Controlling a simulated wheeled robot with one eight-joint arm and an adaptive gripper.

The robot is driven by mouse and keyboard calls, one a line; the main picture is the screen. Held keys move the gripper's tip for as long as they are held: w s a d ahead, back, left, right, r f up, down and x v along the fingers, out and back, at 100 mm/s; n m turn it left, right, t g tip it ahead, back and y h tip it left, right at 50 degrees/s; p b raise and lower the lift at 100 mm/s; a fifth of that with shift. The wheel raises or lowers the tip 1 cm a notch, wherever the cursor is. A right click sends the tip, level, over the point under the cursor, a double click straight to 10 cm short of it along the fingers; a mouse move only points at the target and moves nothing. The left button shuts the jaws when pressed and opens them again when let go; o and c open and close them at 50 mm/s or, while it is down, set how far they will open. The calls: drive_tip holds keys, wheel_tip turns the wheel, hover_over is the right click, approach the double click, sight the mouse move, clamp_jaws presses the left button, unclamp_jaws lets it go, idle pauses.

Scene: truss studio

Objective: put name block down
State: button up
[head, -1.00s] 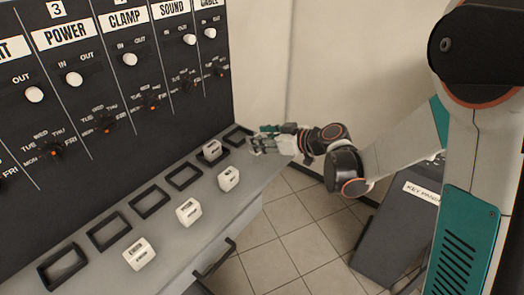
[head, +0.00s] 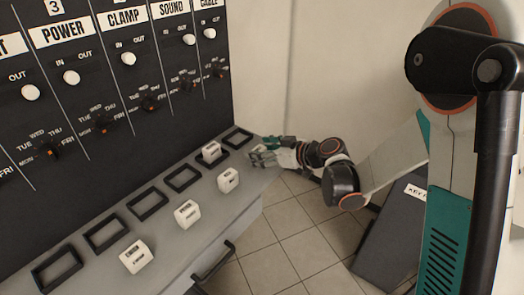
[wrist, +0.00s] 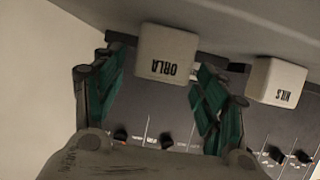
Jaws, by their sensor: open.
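My gripper (head: 261,154) is at the far right end of the grey ledge, beside the last dark frame. In the wrist view, its teal fingers (wrist: 156,84) are open on either side of a white block marked ORLA (wrist: 166,54). The right finger is close to the block; a gap shows at the left one. Whether the block rests fully on the ledge or in a frame is hard to tell. A second white block marked NILS (wrist: 276,81) stands to the right, outside the fingers. In the head view, a white block (head: 211,152) sits at one of the frames.
Three more white blocks (head: 228,179), (head: 187,213), (head: 136,256) stand along the ledge's front. Several empty dark frames (head: 106,234) line its back, below the black labelled panel (head: 105,90). A drawer handle (head: 216,262) juts out below. A dark cabinet (head: 390,238) stands at right.

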drive_tip(key=shift+d+r, duration=0.15)
drive_tip(key=shift+r, duration=0.1)
drive_tip(key=s+d+r+m+h+p, duration=0.1)
drive_tip(key=s+d+r+m+h, duration=0.2)
drive_tip(key=s+d, duration=0.3)
drive_tip(key=s+d+r+m+h, duration=0.4)
drive_tip(key=s+d, duration=0.2)
drive_tip(key=s, duration=0.8)
drive_tip(key=s+d+r+m+g+h+p, duration=0.1)
drive_tip(key=s+d+r+m+h, duration=0.2)
drive_tip(key=s+d, duration=0.4)
drive_tip(key=shift+s+r+h+p, duration=0.35)
drive_tip(key=shift+s+r+h, duration=0.05)
drive_tip(key=shift+s, duration=1.1)
